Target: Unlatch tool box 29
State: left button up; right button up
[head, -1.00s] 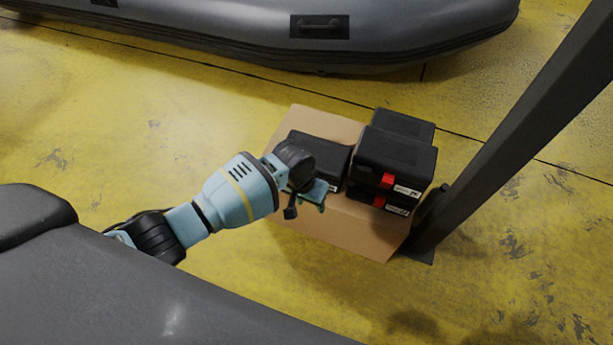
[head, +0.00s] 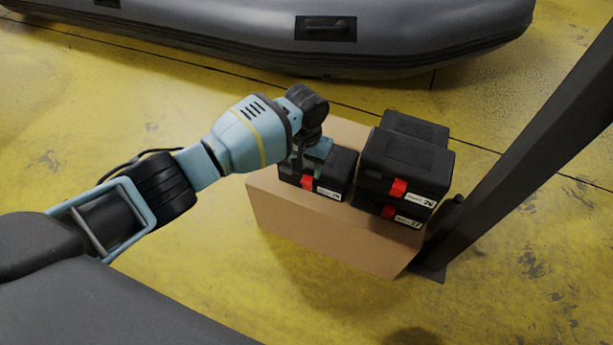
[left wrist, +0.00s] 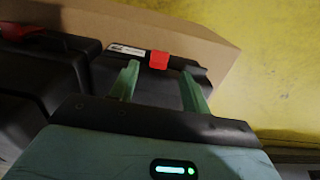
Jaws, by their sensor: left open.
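A black tool box (head: 338,170) with a red latch (head: 307,182) and a small white label sits alone at the left of the cardboard. I cannot clearly read its number. My left gripper (head: 305,160) is above the latch side of this box, open and empty. In the left wrist view, the open fingers of my left gripper (left wrist: 160,78) point at the red latch (left wrist: 159,60), which appears between and just beyond the tips; contact cannot be told. The gripper hides part of the box's top. My right gripper is not in view.
Black tool boxes (head: 408,160) with red latches are stacked at the right on the cardboard box (head: 320,225). A dark post (head: 520,140) stands right of them. A grey inflatable boat (head: 230,28) lies behind. The yellow floor is otherwise open.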

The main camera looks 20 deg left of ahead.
aim_at(306, 181)
pick_arm(q)
jog(key=shift+f+b, duration=0.85)
jog(key=shift+f, duration=1.5)
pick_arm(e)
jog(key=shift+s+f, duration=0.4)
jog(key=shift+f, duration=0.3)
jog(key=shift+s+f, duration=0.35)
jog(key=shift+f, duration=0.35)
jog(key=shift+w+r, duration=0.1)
